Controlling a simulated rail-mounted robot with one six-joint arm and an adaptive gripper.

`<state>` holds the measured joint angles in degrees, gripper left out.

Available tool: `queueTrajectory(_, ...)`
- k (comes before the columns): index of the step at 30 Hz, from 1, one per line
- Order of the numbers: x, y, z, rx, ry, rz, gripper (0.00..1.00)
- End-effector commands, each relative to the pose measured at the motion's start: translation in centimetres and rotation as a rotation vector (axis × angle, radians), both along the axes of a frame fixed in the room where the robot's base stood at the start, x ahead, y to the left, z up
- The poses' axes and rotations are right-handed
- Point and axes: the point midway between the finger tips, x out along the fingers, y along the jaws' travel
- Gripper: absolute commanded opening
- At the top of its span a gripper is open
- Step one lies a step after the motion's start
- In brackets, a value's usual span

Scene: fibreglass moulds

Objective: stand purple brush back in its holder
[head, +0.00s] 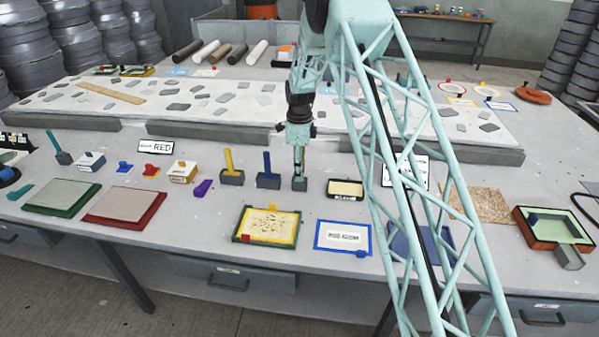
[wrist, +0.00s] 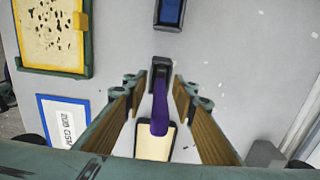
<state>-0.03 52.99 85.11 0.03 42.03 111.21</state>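The purple brush (wrist: 160,108) shows in the wrist view as a purple handle with its far end at a small dark holder (wrist: 161,66). It appears to stand in the holder, but its lower end is too small to make out. My gripper (wrist: 158,92) is open, with one tan-padded finger on each side of the handle and clear gaps between. In the head view my gripper (head: 299,165) points down just above the holder (head: 299,184). There the brush is hidden behind my fingers.
A blue brush (head: 267,164) and a yellow brush (head: 229,162) stand in holders to the left. A black-rimmed cream tray (head: 345,189) lies close on the right. A yellow-framed mould (head: 267,226) and a blue-framed label card (head: 343,237) lie in front.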

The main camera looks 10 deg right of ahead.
Motion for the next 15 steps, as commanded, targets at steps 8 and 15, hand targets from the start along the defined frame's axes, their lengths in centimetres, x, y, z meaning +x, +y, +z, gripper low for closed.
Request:
queueTrajectory(8, 0.0, 0.0, 0.3, 0.0, 0.0, 0.0, 0.25)
queueTrajectory(15, 0.1, 0.0, 2.0, 0.001, -0.001, 0.0, 0.25)
